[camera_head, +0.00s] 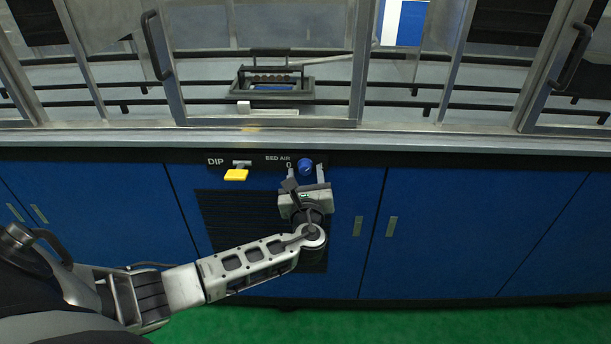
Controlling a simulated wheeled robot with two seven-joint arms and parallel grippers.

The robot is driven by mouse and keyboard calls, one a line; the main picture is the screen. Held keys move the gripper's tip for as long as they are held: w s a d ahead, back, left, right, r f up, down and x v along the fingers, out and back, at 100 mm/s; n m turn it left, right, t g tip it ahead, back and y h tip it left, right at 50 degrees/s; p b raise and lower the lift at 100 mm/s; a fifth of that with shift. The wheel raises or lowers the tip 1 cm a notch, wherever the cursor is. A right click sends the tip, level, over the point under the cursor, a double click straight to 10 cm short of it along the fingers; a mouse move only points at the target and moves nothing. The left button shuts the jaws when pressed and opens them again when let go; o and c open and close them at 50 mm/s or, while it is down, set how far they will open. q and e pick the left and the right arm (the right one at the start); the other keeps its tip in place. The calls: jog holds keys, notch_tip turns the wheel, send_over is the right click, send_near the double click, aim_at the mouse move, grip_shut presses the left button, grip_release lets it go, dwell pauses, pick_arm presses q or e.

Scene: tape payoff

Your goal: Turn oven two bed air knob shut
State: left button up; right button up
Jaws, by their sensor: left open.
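The blue bed air knob (305,166) sits on the dark panel strip below the counter edge, right of the "BED AIR" label. My left gripper (305,175) points up at the knob from just below, with its fingers apart, one to each side of the knob's lower part. I cannot tell whether the fingers touch it. The knob's lower edge is close to the gripper and its exact turn position is too small to read. My right gripper is not in view.
A yellow DIP handle (236,175) sticks out left of the knob. Blue cabinet doors (440,235) line the front under the grey counter edge (420,142). Framed glass doors with black handles (158,45) stand above. A tray-like fixture (272,86) lies behind the glass. The floor is green.

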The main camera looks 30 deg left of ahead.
pick_arm(q)
jog(key=shift+w+a, duration=0.15)
jog(key=c, duration=1)
jog(key=shift+o, duration=0.2)
